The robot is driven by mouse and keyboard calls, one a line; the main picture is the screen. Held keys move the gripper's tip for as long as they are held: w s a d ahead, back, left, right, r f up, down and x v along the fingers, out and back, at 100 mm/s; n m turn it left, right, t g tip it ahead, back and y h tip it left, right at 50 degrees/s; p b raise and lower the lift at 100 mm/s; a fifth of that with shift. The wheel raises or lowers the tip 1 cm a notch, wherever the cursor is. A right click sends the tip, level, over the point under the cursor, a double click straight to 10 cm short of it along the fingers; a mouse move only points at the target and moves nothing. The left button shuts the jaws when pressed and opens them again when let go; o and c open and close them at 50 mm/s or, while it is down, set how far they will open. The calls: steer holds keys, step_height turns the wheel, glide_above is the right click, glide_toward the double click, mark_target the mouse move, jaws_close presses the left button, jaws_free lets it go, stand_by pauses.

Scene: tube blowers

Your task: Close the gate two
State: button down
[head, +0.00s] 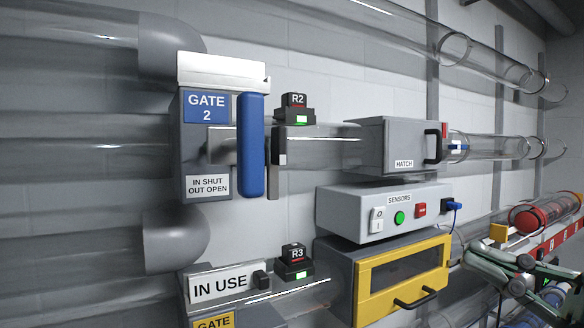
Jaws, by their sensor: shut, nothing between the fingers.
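Gate two (190,150) is a grey box at left centre in the head view, with a blue "GATE 2" label and a plate reading "IN SHUT OUT OPEN". Its upright blue handle (251,146) stands at the box's right side, in front of a clear tube. I cannot tell for sure how far the handle is pulled out. A pale metal piece (221,69) sits on top of the box. My gripper (478,259) is at the lower right, shut and empty, well apart from gate two and to its right.
An R2 box (294,116) with a green light sits right of the handle. A grey hatch (385,147), a sensors box (385,214) and a yellow-framed box (400,275) stand between gate two and my gripper. A lower unit carries an "IN USE" sign (222,285).

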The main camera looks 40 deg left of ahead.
steer(key=s+r+n+g+h, duration=0.5)
steer(key=s+r+n+g, duration=0.2)
steer(key=s+r+n, duration=0.45)
glide_toward(245, 143)
steer(key=s+a, duration=0.2)
steer(key=s, duration=0.2)
steer(key=shift+m, duration=0.25)
steer(key=shift+w+a, duration=0.3)
steer(key=shift+a, duration=0.65)
steer(key=shift+w+a, duration=0.3)
steer(key=shift+a, duration=0.65)
steer(key=shift+a, duration=0.1)
steer(key=w+a, duration=0.1)
steer(key=a, duration=0.1)
steer(key=w+a, duration=0.1)
steer(key=a, duration=0.2)
steer(key=w+a, duration=0.1)
steer(key=a, duration=0.2)
steer(key=shift+w+a, duration=0.25)
steer(key=shift+w, duration=0.15)
